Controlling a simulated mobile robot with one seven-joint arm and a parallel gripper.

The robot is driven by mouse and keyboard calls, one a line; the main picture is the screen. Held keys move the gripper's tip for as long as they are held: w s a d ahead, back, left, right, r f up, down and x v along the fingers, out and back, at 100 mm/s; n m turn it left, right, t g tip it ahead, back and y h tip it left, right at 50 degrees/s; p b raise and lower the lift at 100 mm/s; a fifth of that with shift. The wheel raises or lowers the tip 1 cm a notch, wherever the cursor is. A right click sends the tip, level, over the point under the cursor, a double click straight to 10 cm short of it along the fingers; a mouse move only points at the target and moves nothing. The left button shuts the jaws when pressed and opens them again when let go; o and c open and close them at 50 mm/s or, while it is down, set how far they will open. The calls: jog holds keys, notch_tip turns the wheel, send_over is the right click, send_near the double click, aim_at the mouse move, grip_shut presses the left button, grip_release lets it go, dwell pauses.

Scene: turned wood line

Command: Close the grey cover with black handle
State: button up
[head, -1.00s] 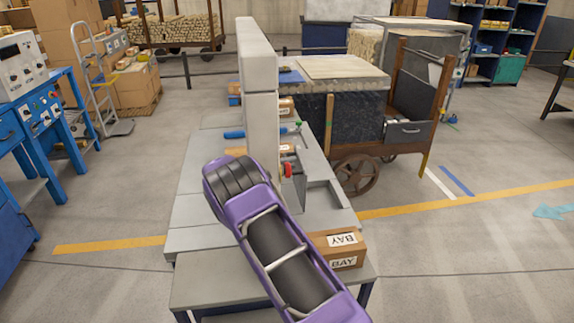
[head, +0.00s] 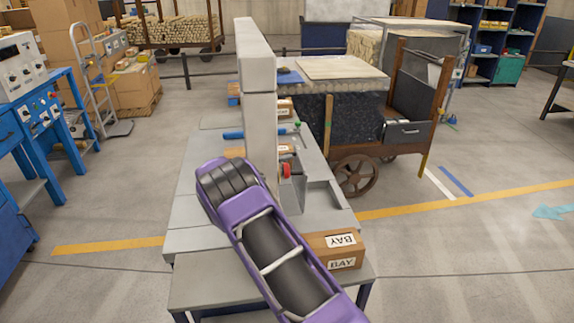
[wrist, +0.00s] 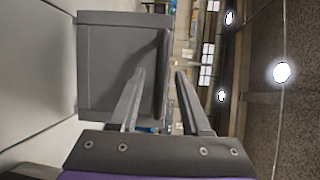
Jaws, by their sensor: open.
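In the head view my purple arm hides the gripper, and the cover cannot be made out clearly there.
A tall light-grey post (head: 259,110) rises from the grey bench (head: 195,210) beside my arm. A red knob (head: 286,168) shows right of it. A cardboard box marked BAY (head: 318,243) sits at the bench's near right. A wooden cart (head: 345,115) stands behind; floor at right is clear.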

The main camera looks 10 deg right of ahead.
jog(key=v, duration=1.6)
jog(key=shift+b, duration=0.3)
